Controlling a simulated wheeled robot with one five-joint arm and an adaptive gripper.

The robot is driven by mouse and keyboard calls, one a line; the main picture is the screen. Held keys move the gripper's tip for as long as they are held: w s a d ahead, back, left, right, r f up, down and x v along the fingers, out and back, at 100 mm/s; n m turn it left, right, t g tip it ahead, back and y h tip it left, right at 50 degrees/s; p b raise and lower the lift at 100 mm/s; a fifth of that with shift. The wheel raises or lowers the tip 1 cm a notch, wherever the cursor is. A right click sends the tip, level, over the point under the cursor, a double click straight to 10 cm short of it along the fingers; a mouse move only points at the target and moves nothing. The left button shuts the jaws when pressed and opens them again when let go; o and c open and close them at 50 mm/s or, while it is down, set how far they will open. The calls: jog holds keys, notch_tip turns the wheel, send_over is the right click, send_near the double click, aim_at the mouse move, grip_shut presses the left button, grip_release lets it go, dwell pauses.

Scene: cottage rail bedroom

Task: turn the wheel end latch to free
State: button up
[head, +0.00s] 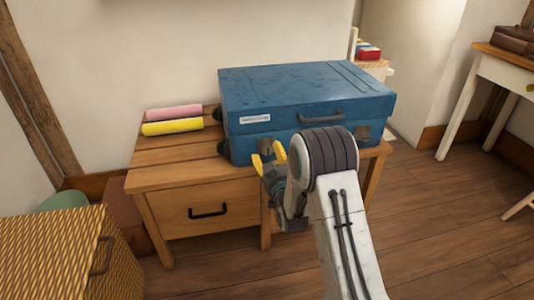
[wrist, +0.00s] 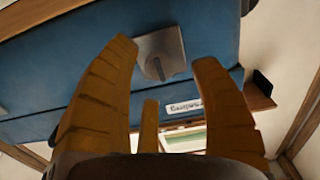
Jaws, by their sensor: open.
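A blue suitcase (head: 305,95) lies flat and closed on a wooden bench (head: 165,182), with dark wheels (head: 222,149) at its left end. The wheel end latch (wrist: 162,52) is a grey metal plate with a raised turn piece on the suitcase's front face. It sits between and just beyond my fingertips in the wrist view. My gripper (head: 269,157) is open, its yellow fingers apart in front of the latch. I cannot tell whether they touch it. In the head view my gripper largely hides this latch; the other latch (head: 363,132) shows near the right end.
A handle (head: 322,117) and white label (head: 255,118) are on the suitcase. Pink (head: 174,112) and yellow (head: 172,127) rolls lie on the bench's left. A wicker chest (head: 65,255) stands at front left.

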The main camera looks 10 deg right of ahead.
aim_at(268, 152)
jog(key=shift+w+b, duration=0.3)
jog(key=shift+w, duration=1.25)
jog(key=shift+c, duration=0.2)
grip_shut()
